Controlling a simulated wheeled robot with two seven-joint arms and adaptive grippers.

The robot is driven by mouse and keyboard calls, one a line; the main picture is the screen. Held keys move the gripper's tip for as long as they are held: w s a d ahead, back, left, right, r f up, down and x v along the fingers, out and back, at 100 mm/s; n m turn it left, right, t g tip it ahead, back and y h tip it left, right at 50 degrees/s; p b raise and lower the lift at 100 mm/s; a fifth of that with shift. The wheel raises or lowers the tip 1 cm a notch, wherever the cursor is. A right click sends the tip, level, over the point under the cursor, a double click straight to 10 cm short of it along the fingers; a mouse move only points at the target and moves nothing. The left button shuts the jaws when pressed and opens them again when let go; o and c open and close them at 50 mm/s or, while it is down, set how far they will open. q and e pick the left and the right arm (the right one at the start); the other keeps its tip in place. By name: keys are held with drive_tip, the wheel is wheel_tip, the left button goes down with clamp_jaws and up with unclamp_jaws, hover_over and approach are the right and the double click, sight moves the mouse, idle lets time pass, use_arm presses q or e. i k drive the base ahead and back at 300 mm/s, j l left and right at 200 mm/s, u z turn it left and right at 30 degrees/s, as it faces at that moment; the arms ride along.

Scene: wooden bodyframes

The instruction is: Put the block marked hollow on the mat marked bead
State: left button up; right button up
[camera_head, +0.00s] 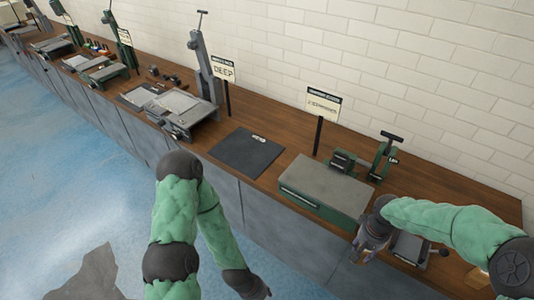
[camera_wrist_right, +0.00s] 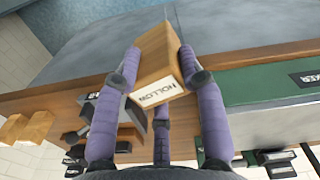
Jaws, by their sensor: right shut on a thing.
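The wooden block marked HOLLOW (camera_wrist_right: 157,62) is held between the purple fingers of my right gripper (camera_wrist_right: 160,75) in the right wrist view, its white label facing the camera. In the head view my right gripper (camera_head: 369,238) is at the front edge of the bench, right of the green box; the block cannot be made out there. A dark flat mat (camera_head: 246,153) lies on the bench left of the green box, with a small label too small to read. My left gripper (camera_head: 258,291) hangs low at the bottom edge, in front of the bench; its fingers are unclear.
A green box with a grey top (camera_head: 325,186) stands between the mat and my right gripper. Signs on posts, one reading DEEP (camera_head: 224,70), stand behind the mat. A grey machine (camera_head: 180,108) is left of it. Other wooden blocks (camera_wrist_right: 30,128) show in the wrist view.

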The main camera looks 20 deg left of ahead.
sight(245, 152)
drive_tip(key=i+j+u, duration=0.3)
drive_tip(key=u, duration=0.15)
drive_tip(key=i+j+u, duration=0.4)
drive_tip(key=k+l, duration=0.05)
drive_tip(key=l, duration=0.05)
